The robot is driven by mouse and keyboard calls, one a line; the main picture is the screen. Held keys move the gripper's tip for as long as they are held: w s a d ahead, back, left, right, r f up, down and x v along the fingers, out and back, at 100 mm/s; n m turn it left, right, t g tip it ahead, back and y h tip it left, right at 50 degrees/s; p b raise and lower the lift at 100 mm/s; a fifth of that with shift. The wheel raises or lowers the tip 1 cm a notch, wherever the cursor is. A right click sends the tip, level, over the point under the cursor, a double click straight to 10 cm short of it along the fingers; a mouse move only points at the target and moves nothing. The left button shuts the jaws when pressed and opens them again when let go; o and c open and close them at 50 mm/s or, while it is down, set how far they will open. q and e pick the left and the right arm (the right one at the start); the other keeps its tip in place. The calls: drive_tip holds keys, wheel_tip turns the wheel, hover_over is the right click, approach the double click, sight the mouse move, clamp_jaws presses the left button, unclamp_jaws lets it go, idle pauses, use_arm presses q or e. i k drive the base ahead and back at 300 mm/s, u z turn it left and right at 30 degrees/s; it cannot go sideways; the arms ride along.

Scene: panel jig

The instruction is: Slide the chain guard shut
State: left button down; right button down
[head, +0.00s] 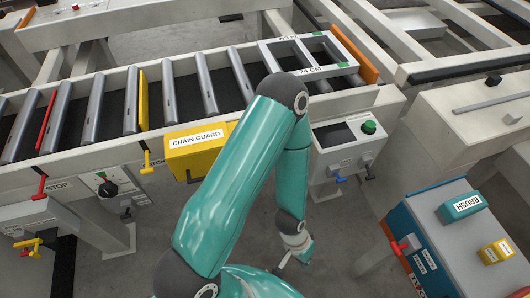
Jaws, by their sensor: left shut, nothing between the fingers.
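The chain guard (195,141) is a yellow box-shaped cover with a "CHAIN GUARD" label, on the front rail of the roller conveyor. My teal left arm crosses in front of its right part, so I cannot tell how far it reaches or whether it is shut. My left gripper (294,257) is low, well to the right of and below the guard, apart from it. It is shut and empty, and small in the view. My right gripper is not in view.
A yellow latch lever (147,161) sits left of the guard. A control box (340,152) with a green button stands right of it. A blue-sided cabinet (440,244) carrying a brush block (461,208) is at lower right. Grey floor is open around my gripper.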

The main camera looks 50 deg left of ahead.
sight(191, 153)
drive_tip(key=z, duration=0.15)
drive_tip(key=k, duration=1.1)
drive_tip(key=u, duration=0.5)
drive_tip(key=i, duration=0.75)
drive_tip(key=u, duration=0.25)
